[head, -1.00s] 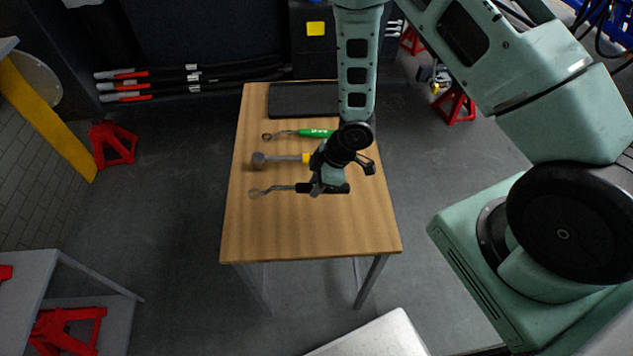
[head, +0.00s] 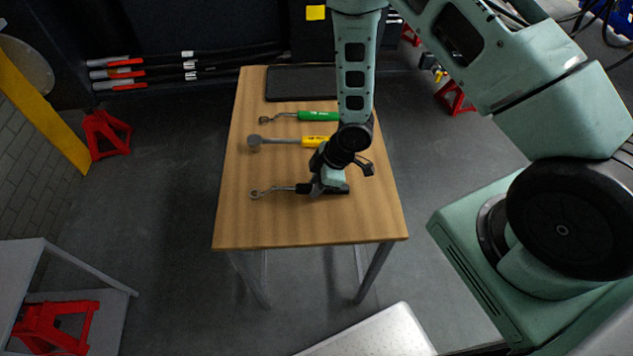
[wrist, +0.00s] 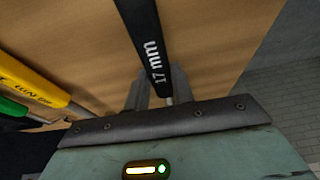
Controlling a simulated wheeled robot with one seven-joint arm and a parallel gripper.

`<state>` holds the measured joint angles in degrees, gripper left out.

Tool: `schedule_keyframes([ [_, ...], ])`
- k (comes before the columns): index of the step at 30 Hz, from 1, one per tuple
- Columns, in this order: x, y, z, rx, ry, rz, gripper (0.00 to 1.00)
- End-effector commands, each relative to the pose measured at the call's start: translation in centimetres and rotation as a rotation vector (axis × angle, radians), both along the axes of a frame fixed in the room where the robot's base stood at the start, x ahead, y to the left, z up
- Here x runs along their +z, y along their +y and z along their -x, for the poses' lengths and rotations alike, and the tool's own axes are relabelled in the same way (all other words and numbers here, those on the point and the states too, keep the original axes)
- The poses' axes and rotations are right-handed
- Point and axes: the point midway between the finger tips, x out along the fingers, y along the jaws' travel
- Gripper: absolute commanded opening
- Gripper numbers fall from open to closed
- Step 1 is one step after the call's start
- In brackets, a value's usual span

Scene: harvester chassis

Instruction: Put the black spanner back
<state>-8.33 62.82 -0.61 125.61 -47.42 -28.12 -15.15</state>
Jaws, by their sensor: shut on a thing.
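The black spanner (head: 278,189) lies crosswise over the near half of the wooden table (head: 300,225), its grey ring end to the left. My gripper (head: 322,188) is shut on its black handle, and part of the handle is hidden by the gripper. In the wrist view the handle (wrist: 147,45), marked "17 mm", runs up and away from between my fingers (wrist: 152,92). I cannot tell how high the spanner is above the table top.
A yellow-handled tool (head: 280,140) and a green-handled spanner (head: 315,116) lie farther back on the table. A dark flat tray (head: 300,83) is at its far end. Red stands (head: 105,135) are on the floor at left. The table's near part is bare.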

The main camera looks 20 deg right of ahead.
Motion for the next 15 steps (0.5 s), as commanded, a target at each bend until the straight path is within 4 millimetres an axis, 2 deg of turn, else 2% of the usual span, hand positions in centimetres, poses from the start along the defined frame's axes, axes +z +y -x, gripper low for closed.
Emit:
schedule_keyframes([
  [8, -0.08, 0.01, -0.05, 0.0, -0.001, -0.001, 0.0],
  [9, -0.07, 0.01, -0.05, 0.0, -0.001, -0.001, 0.29],
  [11, -0.08, 0.01, -0.05, 0.0, -0.001, -0.001, 0.46],
  [12, -0.08, 0.01, -0.05, 0.0, -0.001, -0.001, 0.49],
  [15, -0.08, 0.0, -0.04, 0.0, -0.001, -0.001, 0.49],
])
